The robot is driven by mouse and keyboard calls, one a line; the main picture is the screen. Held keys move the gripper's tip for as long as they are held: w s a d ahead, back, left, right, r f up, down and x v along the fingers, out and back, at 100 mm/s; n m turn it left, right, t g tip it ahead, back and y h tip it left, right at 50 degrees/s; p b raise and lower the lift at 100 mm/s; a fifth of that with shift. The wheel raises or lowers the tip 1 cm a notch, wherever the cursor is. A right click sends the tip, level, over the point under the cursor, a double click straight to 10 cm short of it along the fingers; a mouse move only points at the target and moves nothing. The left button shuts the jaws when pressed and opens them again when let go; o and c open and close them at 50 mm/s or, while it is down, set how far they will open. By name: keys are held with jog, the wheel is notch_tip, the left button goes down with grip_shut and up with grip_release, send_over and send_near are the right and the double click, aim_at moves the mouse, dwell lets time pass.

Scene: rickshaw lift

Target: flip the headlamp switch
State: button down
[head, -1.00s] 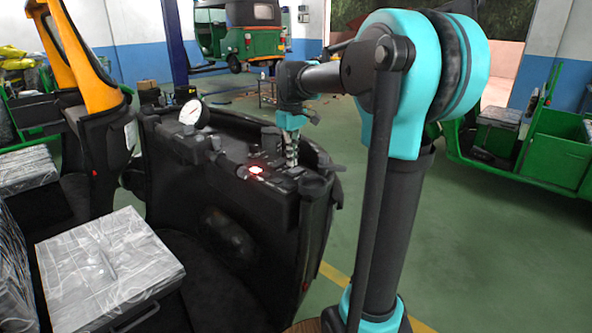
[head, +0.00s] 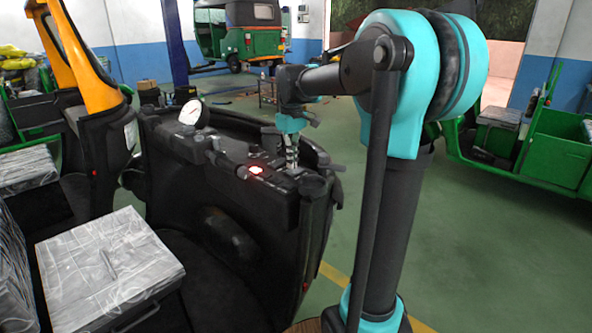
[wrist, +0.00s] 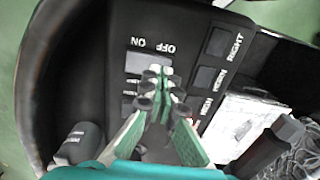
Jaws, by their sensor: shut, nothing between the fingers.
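The dark dashboard (head: 225,150) of the rickshaw carries the switch panel. In the wrist view, a pale grey rectangular switch (wrist: 133,63) sits below upside-down ON and OFF labels; I take it for the headlamp switch, but no headlamp label is readable. My gripper (wrist: 156,76) is shut and empty, pointing down at the panel. Its fingertips overlap the right lower part of this switch; whether they touch it is unclear. In the head view, my gripper (head: 291,166) is over the right part of the dashboard, and the switch is not distinguishable.
Dark switches (wrist: 207,77) labelled RIGHT and HORN lie right of my fingertips. A red light (head: 256,169) glows on the dashboard, left of my gripper. Plastic-wrapped seats (head: 110,268) lie at the lower left.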

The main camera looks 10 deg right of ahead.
aim_at(292, 171)
jog(key=shift+f, duration=0.65)
dwell(0.3)
jog(key=shift+r, duration=3.55)
jog(key=shift+s, duration=0.1)
